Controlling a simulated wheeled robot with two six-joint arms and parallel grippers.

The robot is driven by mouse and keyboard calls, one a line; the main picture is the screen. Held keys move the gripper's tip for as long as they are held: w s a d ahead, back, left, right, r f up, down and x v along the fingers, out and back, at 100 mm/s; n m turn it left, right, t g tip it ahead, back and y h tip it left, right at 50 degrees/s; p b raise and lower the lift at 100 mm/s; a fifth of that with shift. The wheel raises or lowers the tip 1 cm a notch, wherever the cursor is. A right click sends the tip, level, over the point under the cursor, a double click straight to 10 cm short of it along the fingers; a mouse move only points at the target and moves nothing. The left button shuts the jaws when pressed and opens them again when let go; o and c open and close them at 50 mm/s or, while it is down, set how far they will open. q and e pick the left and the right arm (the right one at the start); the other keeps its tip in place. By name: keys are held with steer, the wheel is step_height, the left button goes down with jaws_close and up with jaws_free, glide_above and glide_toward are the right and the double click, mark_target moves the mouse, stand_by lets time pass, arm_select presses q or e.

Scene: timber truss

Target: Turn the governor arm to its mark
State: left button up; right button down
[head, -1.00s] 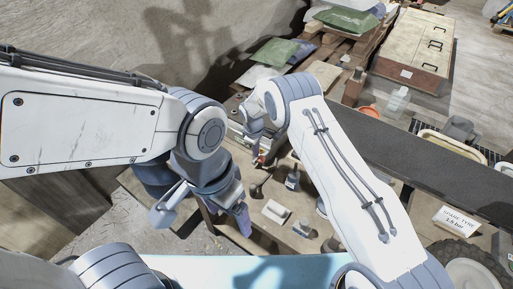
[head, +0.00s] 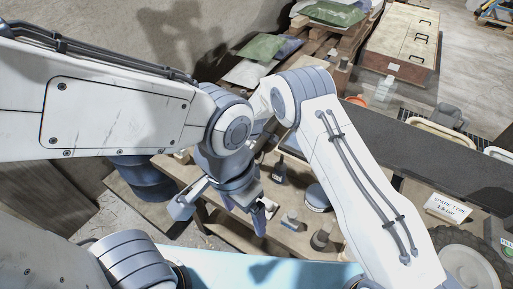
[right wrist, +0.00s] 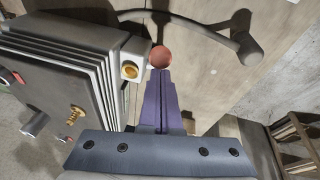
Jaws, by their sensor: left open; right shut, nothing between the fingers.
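In the right wrist view a grey finned housing (right wrist: 65,60) stands at the left. A short pale arm with a brass pivot (right wrist: 129,71) reaches from its corner toward a red ball knob (right wrist: 160,57); this looks like the governor arm. My right gripper (right wrist: 161,74) is shut and empty, its purple fingertips right at the near side of the knob; I cannot tell whether they touch it. I cannot make out a mark. In the head view my left gripper (head: 222,212) is open and empty above the bench's front part. My arms hide the housing and right gripper there.
A curved grey rod with a hammer-like end (right wrist: 246,42) lies past the knob. A red knob (right wrist: 8,77) and a brass fitting (right wrist: 75,114) stick out of the housing. The bench carries a dark bottle (head: 280,171) and a round tin (head: 316,196).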

steer(key=shift+d+f+b, duration=0.2)
steer(key=shift+f+b, duration=0.1)
steer(key=shift+b, duration=0.05)
steer(key=shift+s+d+f+b, duration=0.3)
steer(key=shift+d+b, duration=0.25)
steer(key=shift+b, duration=0.6)
steer(key=shift+s+r, duration=0.1)
